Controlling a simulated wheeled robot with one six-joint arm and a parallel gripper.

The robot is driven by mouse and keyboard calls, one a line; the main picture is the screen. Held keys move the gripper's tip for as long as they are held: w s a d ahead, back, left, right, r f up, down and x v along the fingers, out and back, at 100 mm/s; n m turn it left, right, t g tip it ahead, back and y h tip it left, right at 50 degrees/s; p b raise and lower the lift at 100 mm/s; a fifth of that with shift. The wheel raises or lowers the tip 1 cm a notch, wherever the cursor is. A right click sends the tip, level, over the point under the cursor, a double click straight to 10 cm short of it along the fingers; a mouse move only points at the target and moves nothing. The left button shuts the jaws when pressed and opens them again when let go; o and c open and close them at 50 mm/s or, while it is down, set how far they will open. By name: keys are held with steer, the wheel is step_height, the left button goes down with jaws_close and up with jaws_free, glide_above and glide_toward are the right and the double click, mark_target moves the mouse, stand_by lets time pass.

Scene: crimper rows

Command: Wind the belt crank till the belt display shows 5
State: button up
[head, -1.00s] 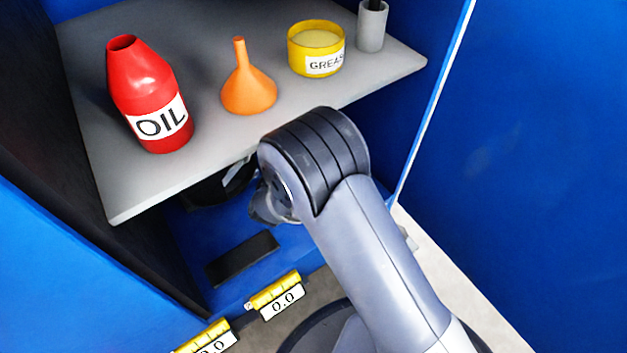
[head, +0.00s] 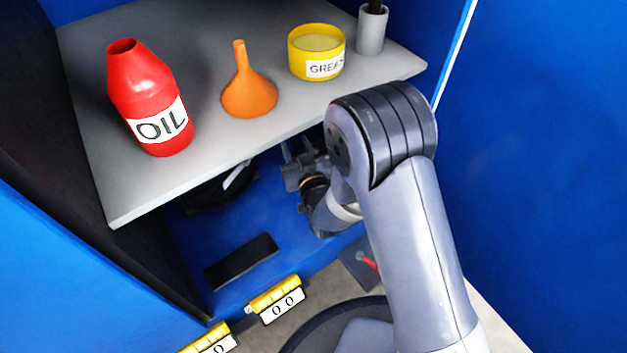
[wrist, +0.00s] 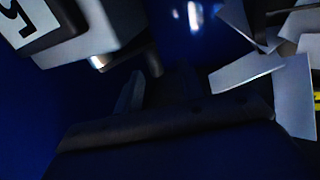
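Two small displays with yellow tops stand at the bottom of the head view. The right display (head: 281,304) reads 0.0. The left display (head: 215,345) is cut by the frame edge, and only its last digit, 0, is clear. I cannot tell which is the belt display. Under the shelf sits a dark round part (head: 207,194) with a pale bar across it; I cannot tell if it is the belt crank. My gripper (head: 291,172) is beneath the shelf, right of that part and apart from it, partly hidden; its opening is unclear.
A grey shelf (head: 107,200) overhangs my gripper. It carries a red oil bottle (head: 145,98), an orange funnel (head: 247,92), a yellow grease tin (head: 316,52) and a grey holder (head: 371,32). A box with a tilted 5 label (wrist: 18,20) is close in the wrist view. Blue walls flank the bay.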

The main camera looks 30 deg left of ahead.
steer(key=p+v, duration=0.2)
steer(key=v, duration=0.9)
steer(key=shift+w, duration=0.2)
steer(key=shift+w+a+m+t+h+b, duration=0.35)
steer(key=shift+w+a+m+t+h, duration=0.15)
steer(key=shift+w+a, duration=0.95)
steer(key=shift+w+a+m+t+h+b, duration=0.35)
steer(key=shift+w+a+t+h, duration=0.15)
steer(key=shift+w+a, duration=0.9)
steer(key=shift+w+a+m+t+h+b, duration=0.3)
steer(key=shift+w+a+m+t+h, duration=0.25)
steer(key=shift+w+a, duration=0.85)
steer(key=shift+s+a+h, duration=0.25)
steer(key=shift+s+a, duration=0.05)
steer(key=shift+a, duration=0.05)
